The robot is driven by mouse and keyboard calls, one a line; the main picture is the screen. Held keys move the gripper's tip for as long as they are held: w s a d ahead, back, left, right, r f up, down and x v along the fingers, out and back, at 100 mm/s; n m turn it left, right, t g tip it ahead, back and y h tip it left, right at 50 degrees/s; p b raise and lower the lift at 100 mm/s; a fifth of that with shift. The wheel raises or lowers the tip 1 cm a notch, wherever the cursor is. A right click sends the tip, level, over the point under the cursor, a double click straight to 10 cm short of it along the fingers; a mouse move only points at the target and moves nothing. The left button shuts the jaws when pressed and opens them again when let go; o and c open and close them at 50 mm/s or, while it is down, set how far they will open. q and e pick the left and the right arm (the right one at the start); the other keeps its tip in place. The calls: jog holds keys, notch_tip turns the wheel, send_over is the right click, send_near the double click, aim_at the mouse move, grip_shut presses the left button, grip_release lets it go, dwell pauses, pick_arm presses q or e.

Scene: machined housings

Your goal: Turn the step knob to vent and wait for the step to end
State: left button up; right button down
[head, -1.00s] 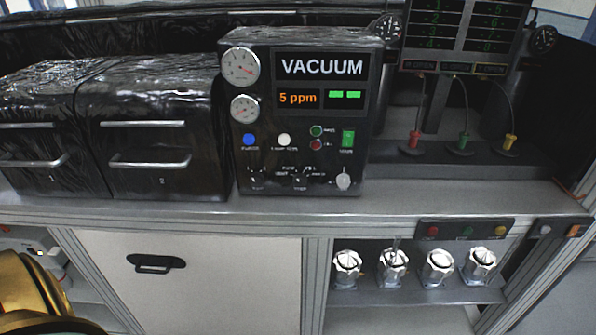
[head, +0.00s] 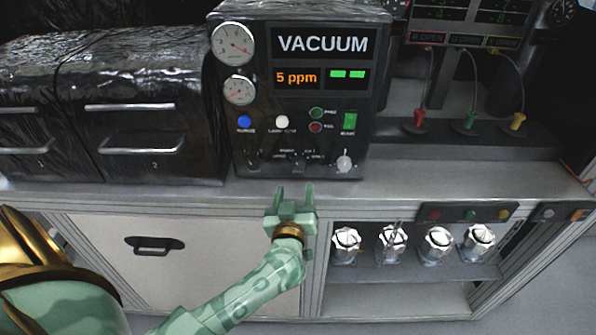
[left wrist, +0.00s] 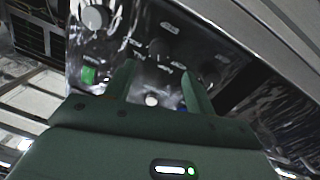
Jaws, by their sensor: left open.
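The black control panel (head: 262,110) reads VACUUM and 5 ppm, with two green bars lit. The step knob (head: 298,161) is the dark knob at the panel's lower middle, with small labels around it; I cannot tell which label it points to. Another dark knob (head: 253,160) sits to its left. My left gripper (head: 293,196) is open and empty, just below and in front of the step knob, apart from it. In the left wrist view its fingers (left wrist: 160,88) point at the panel face, where dark knobs show blurred. My right gripper is not in view.
A pale knob (head: 344,164) and a green switch (head: 349,122) are on the panel's right. Two black chambers (head: 145,85) stand at the left. The grey counter edge (head: 420,185) runs below. Several silver valve knobs (head: 437,243) sit on the lower shelf.

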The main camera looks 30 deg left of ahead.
aim_at(299, 167)
pick_arm(q)
jog(key=b+x, duration=0.1)
jog(key=x, duration=0.7)
jog(key=shift+w+a, duration=0.15)
jog(key=shift+w, duration=0.05)
jog(key=c, duration=1)
